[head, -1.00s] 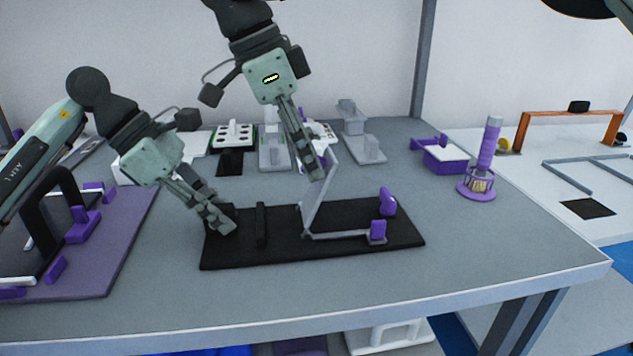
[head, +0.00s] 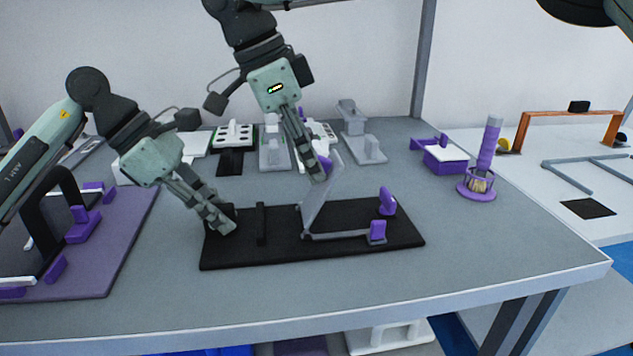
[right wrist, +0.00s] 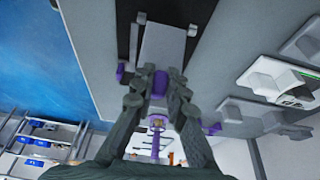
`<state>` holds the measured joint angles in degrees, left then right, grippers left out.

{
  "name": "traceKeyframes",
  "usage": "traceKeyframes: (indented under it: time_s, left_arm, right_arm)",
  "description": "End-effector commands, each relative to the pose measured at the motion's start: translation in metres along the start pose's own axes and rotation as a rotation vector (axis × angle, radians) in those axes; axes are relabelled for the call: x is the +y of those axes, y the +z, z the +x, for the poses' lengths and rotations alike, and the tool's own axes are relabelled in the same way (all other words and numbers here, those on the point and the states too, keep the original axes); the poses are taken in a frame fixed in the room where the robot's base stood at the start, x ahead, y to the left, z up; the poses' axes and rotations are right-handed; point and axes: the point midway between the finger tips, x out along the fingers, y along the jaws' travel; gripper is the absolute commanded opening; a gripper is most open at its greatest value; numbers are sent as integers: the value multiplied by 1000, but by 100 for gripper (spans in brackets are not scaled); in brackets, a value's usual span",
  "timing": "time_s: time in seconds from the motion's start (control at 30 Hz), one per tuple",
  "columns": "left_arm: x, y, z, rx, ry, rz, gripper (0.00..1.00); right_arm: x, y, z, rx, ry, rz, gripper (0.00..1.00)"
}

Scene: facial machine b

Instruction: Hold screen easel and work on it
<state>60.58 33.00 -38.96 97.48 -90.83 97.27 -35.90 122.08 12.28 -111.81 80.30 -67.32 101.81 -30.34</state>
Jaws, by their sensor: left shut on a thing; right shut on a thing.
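The screen easel has a flat black base (head: 345,240) lying on the table. A grey screen panel (head: 322,196) stands tilted above it, with a grey bar along its bottom and purple knobs on the base's right part. My right gripper (head: 320,174) is shut on a purple tab at the panel's upper edge. In the right wrist view the purple tab (right wrist: 160,83) sits between the fingers, with the panel (right wrist: 163,50) beyond it. My left gripper (head: 226,226) is shut on a black handle at the base's left end, mostly hidden by the fingers.
A purple board (head: 105,255) with a black-framed device lies at left. Grey stands (head: 365,148) and a white holed block (head: 234,134) are behind. A purple caged rod (head: 488,150) and a purple box (head: 446,160) stand at right. The table front is clear.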

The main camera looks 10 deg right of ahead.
Motion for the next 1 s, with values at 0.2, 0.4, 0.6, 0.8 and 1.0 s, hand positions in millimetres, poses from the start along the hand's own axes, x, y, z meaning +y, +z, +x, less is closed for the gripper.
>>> traceKeyframes:
  time_s: [0.2, 0.4, 0.6, 0.8, 1.0]
  left_arm:
    - [0, -1, 0, 3, 0, -2, 0]
    - [0, -1, 1, 2, 0, -2, 0]
    - [0, -1, 0, 2, 0, -1, 0]
    - [0, 0, 0, 1, 0, 0, 0]
    - [0, 0, 0, 0, -1, 0, 0]
  right_arm:
    - [0, -10, 7, -100, 3, 3, 0]
    - [0, -19, 17, -230, 4, 1, 0]
    - [0, -22, 20, -279, 2, -1, 0]
    - [0, -21, 21, -277, 3, -1, 0]
    - [1, -25, 27, -328, 8, 0, 0]
